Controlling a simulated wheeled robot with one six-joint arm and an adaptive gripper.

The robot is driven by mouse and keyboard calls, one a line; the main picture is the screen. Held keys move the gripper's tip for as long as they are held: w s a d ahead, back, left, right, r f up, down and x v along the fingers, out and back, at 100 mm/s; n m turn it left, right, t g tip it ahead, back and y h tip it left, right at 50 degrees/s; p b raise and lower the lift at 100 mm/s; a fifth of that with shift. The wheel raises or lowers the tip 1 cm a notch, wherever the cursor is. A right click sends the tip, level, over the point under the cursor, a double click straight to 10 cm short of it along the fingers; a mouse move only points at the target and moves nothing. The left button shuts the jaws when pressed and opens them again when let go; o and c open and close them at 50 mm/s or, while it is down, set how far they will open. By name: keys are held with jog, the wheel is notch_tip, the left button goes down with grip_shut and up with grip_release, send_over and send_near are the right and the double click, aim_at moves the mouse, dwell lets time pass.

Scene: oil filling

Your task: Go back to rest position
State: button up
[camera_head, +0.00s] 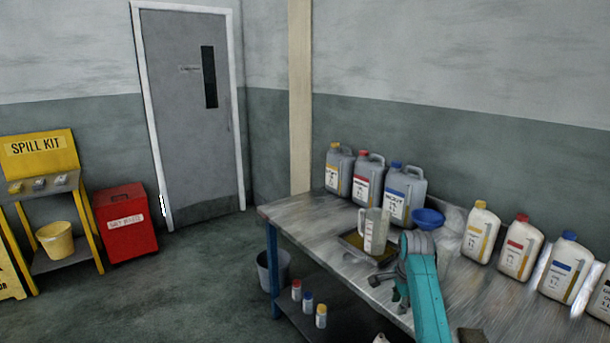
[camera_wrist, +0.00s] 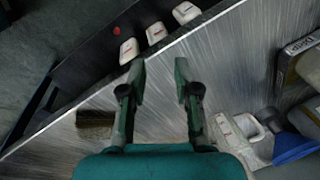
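My gripper (camera_head: 386,292) is at the end of my teal arm, over the front part of the metal workbench (camera_head: 345,262). In the wrist view my gripper (camera_wrist: 160,76) has its two fingers apart, with only bare bench top and the bench edge between them. It holds nothing. A clear measuring jug (camera_head: 376,232) stands upright on a yellowish tray (camera_head: 352,240), behind my gripper and apart from it. A blue funnel (camera_head: 428,218) is just right of the jug; it also shows in the wrist view (camera_wrist: 294,146).
Grey jerrycans (camera_head: 404,196) stand at the back, and white oil bottles (camera_head: 518,248) line the right side. Small bottles (camera_head: 308,302) sit on the lower shelf.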

jog(key=s+a+f+n+t, duration=0.2)
jog(key=s+f, duration=0.4)
jog(key=f, duration=0.5)
jog(key=s+a+f+n+t, duration=0.1)
jog(key=s+f+n, duration=0.1)
jog(key=s+f, duration=0.6)
jog(key=s+a+f+n+t, duration=0.1)
jog(key=s+f+n, duration=0.1)
jog(key=s+f, duration=0.45)
jog(key=s+a+f+n+t, duration=0.2)
jog(key=s+f, duration=0.1)
jog(key=s, duration=0.6)
jog(key=s+a+r+n+t, duration=0.15)
jog(key=s+r, duration=0.25)
jog(key=s, duration=0.7)
jog(key=s+r+n+t, duration=0.2)
jog(key=s+r+n, duration=0.15)
jog(key=s, duration=0.75)
jog(key=s+r+n+t, duration=0.1)
jog(key=s+r, duration=0.6)
jog(key=r, duration=0.3)
jog(key=s+a+r+n+t, duration=0.1)
jog(key=s+r+n+t, duration=0.1)
jog(key=s+r, duration=0.4)
notch_tip(320, 180, up, 4)
jog(key=shift+s+r, duration=0.2)
jog(key=shift+s, duration=0.2)
